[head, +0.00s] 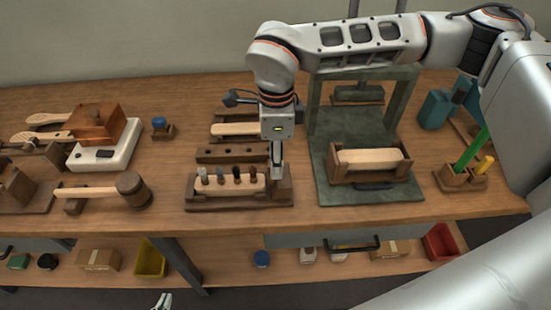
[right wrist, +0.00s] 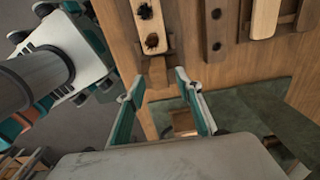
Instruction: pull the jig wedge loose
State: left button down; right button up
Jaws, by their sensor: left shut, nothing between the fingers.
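The dark wooden jig (head: 235,203) lies near the table's front edge and holds a pale brush block with several tufts standing in it. At its right end is a small brown wooden piece, which looks like the wedge (right wrist: 158,72). My right gripper (head: 278,172) points down over that end and partly hides it in the head view. In the right wrist view my right gripper (right wrist: 162,78) has its fingers apart, on either side of the wedge, with gaps showing. My left gripper (head: 161,300) is shut and empty at the bottom edge of the head view, away from the jig.
A mallet (head: 100,190) lies to the left of the jig. A green press (head: 322,175) with a second brush block in a wooden holder stands to the right. A drilled wooden bar (head: 232,153) lies behind the jig. Bare table lies between mallet and jig.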

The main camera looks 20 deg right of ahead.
jog(key=shift+f, duration=0.1)
notch_tip(320, 180, up, 12)
dwell(0.6)
dwell(0.4)
